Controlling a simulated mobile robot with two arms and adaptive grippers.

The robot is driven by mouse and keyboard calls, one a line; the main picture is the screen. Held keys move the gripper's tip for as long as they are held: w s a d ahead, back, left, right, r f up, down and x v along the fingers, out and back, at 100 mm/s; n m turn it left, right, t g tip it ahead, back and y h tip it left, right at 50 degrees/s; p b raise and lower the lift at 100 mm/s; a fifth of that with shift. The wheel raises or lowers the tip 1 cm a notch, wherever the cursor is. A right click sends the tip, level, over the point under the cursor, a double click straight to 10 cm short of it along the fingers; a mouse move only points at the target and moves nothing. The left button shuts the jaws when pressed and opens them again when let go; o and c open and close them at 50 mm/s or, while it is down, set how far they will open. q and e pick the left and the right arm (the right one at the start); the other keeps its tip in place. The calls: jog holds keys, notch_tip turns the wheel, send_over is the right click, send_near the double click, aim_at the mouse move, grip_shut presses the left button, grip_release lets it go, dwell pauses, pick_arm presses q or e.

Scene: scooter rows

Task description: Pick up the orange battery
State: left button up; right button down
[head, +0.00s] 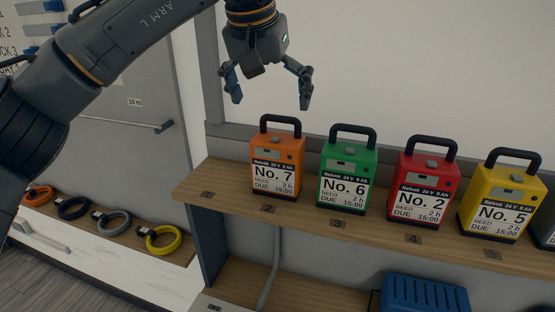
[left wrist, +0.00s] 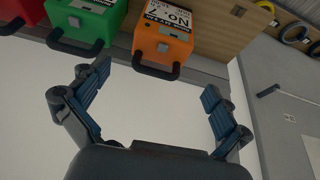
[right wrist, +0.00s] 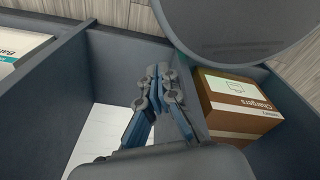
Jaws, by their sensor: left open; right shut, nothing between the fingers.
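The orange battery (head: 277,168), labelled No. 7, stands upright on the wooden shelf (head: 224,178) at the place marked 2. Its black handle (head: 281,128) arches over the top. My left gripper (head: 269,97) is open and empty above the orange battery, with its fingers spread and pointing down. In the left wrist view the orange battery (left wrist: 165,35) lies beyond the spread fingers (left wrist: 157,92), handle towards me and apart from them. My right gripper (right wrist: 160,103) shows only in the right wrist view, shut and empty above a grey bin.
Green No. 6 (head: 346,177), red No. 2 (head: 423,185) and yellow No. 5 (head: 503,203) batteries stand to the right on the shelf. The place marked 1 is empty. A blue crate (head: 425,294) sits below. A chargers box (right wrist: 237,101) is beside my right gripper.

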aim_at(275, 137)
pick_arm(q)
jog(key=p+x, duration=0.2)
jog(key=x, duration=0.6)
jog(key=shift+w+a, duration=0.1)
jog(key=shift+a, duration=0.1)
jog(key=shift+f+p, duration=0.25)
jog(key=shift+p, duration=0.05)
jog(key=p+x, duration=0.2)
jog(key=x, duration=0.2)
jog(key=shift+d+f+p, duration=0.1)
jog(key=shift+f+p, duration=0.05)
jog(key=shift+p, duration=0.25)
jog(key=shift+w+f, duration=0.1)
jog(key=shift+f, duration=0.25)
jog(key=shift+r, duration=0.1)
jog(key=c, duration=1.3)
jog(key=shift+r, duration=0.2)
jog(key=shift+c, duration=0.8)
jog(key=shift+w, duration=0.1)
